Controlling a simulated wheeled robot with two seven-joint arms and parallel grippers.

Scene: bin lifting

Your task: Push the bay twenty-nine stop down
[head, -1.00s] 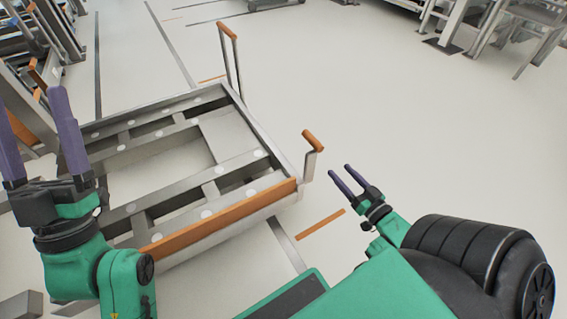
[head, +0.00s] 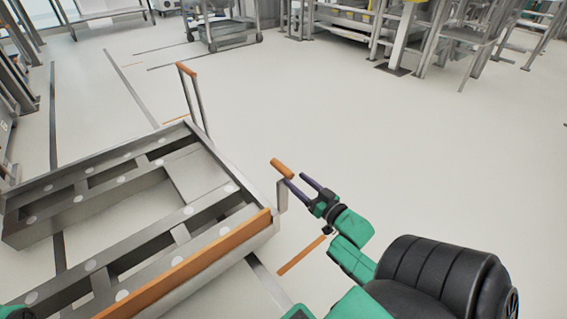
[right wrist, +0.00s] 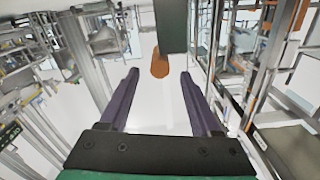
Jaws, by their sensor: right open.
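A grey metal bay frame (head: 262,232) with rollers stands low on the left in the head view. Two upright stops with orange grips rise from its right side: a near one (head: 282,168) and a far one (head: 187,69). No bay number is readable on them. My right gripper (head: 295,179) is open and empty, its fingertips close to the near stop's grip. In the right wrist view, the orange grip (right wrist: 160,66) appears between the fingertips, apart from both fingers; contact is unclear. My left gripper is out of the picture.
An orange bar (head: 200,262) runs along the frame's near edge. An orange floor stripe (head: 301,256) lies below my right gripper. The floor (head: 400,150) to the right is clear. Racks and carts (head: 225,30) stand far back.

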